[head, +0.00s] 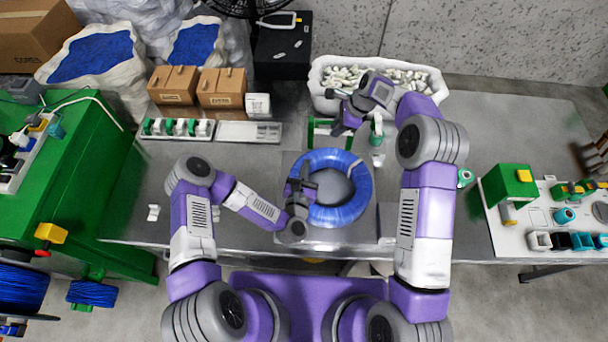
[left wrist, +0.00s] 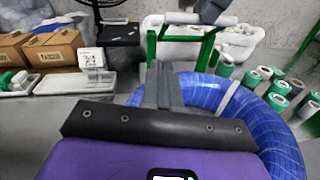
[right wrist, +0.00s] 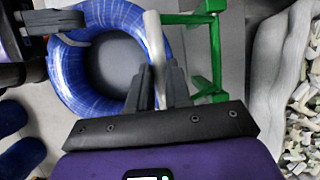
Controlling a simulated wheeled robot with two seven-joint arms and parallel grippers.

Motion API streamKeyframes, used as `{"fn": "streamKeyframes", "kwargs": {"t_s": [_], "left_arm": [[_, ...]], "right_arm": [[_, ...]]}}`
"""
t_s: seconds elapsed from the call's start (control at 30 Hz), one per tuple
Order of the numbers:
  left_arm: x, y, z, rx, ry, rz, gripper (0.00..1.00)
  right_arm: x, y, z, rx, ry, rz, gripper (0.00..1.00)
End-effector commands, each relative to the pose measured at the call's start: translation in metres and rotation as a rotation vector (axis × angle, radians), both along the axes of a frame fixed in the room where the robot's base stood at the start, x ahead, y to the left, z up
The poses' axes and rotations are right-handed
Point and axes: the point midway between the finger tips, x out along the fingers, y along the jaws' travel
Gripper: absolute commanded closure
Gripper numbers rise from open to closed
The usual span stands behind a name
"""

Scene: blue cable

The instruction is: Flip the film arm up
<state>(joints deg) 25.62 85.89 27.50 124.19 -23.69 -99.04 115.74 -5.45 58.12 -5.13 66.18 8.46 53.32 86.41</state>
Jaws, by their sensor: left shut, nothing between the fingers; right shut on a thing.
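The film arm is a green frame (head: 313,131) with a white roll across it, behind the blue cable coil (head: 352,205). Its white roll (left wrist: 185,19) runs level across the top of two green posts in the left wrist view. My right gripper (head: 338,129) is shut on the white roll (right wrist: 153,35), and its fingers hide part of it. The coil lies flat around a grey round core, with a pale band across its ring. My left gripper (head: 304,172) is shut and empty over the coil's left side; its closed fingers show in the left wrist view (left wrist: 165,78).
A white bin of pale parts (head: 325,72) stands behind the film arm. Green rolls (left wrist: 280,87) stand right of the coil. Cardboard boxes (head: 222,90) and a tray of green-and-white parts (head: 178,130) are at the back left. The table's left front is mostly clear.

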Motion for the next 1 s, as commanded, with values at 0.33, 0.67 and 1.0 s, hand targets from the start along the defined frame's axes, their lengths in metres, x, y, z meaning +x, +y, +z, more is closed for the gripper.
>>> {"fn": "streamKeyframes", "kwargs": {"t_s": [0.33,0.67,1.0], "left_arm": [[0.062,-0.011,0.013,0.001,-0.005,-0.002,1.00],[0.076,-0.014,0.024,0.001,0.000,-0.002,1.00],[0.077,-0.014,0.027,0.000,0.008,0.000,1.00]], "right_arm": [[0.007,-0.004,-0.002,-0.007,-0.027,-0.012,1.00],[0.007,-0.004,-0.002,-0.007,-0.027,-0.012,1.00],[0.007,-0.004,-0.002,-0.007,-0.027,-0.012,1.00]]}}
